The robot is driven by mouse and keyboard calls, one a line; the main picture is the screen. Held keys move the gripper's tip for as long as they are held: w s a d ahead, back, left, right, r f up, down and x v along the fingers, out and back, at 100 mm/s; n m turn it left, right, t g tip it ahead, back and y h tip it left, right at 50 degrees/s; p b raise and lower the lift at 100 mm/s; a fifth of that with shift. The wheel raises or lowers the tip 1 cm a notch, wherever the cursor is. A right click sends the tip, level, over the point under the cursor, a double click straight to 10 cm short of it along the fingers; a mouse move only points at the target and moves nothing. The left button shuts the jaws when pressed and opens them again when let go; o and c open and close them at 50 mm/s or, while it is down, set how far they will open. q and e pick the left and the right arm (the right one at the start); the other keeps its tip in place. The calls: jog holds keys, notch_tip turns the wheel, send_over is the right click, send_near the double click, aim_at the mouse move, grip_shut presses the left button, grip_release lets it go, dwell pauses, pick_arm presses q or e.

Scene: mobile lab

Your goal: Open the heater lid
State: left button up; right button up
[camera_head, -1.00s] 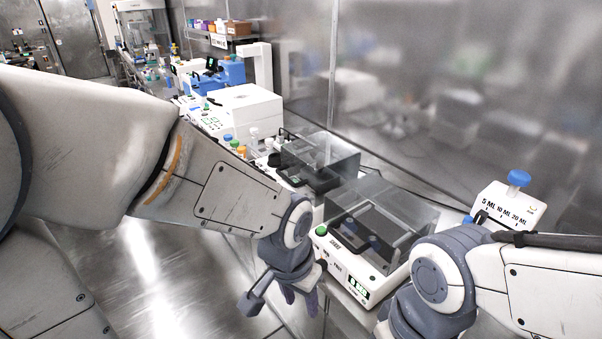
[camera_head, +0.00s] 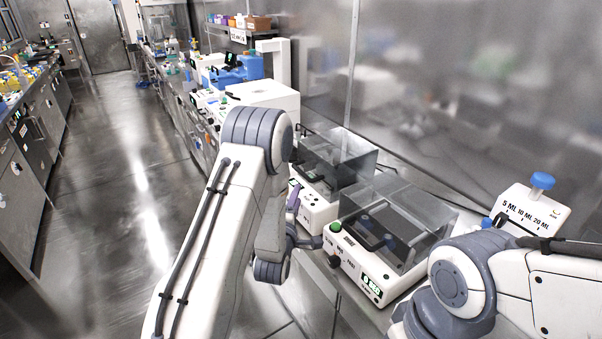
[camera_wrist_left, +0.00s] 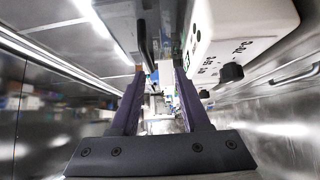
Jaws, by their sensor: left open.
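Two white bench devices with clear lids stand side by side; I cannot tell which is the heater. The front device (camera_head: 352,262) has a green button, knobs and a lit display, and its clear lid (camera_head: 400,205) is down. The rear device (camera_head: 318,212) also has its clear lid (camera_head: 340,155) down. My left gripper (camera_head: 293,197) is mostly hidden behind my left arm, with a purple finger showing beside the rear device's front. In the left wrist view, the left gripper (camera_wrist_left: 157,80) is open and empty, and a white device front (camera_wrist_left: 240,35) with a black knob is at upper right. My right gripper is out of view.
A white dispenser (camera_head: 530,205) with a blue knob stands at the right behind my right arm. A white box (camera_head: 262,97) and blue equipment (camera_head: 240,70) stand farther along the bench. A metal wall panel (camera_head: 450,100) runs behind. The floor aisle (camera_head: 110,170) at left is clear.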

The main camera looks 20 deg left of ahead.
aim_at(301, 174)
pick_arm(q)
jog(key=w+p, duration=0.1)
jog(key=w, duration=0.2)
jog(key=w+a+r+n+t+p, duration=0.1)
jog(key=w, duration=0.1)
jog(key=w+r+n+p, duration=0.1)
jog(key=w, duration=0.2)
jog(key=shift+w+a+r+t+y, duration=0.1)
jog(key=shift+w+a+t+y, duration=0.2)
jog(key=shift+w+a, duration=0.05)
jog(key=shift+w, duration=0.45)
grip_shut()
dwell(0.9)
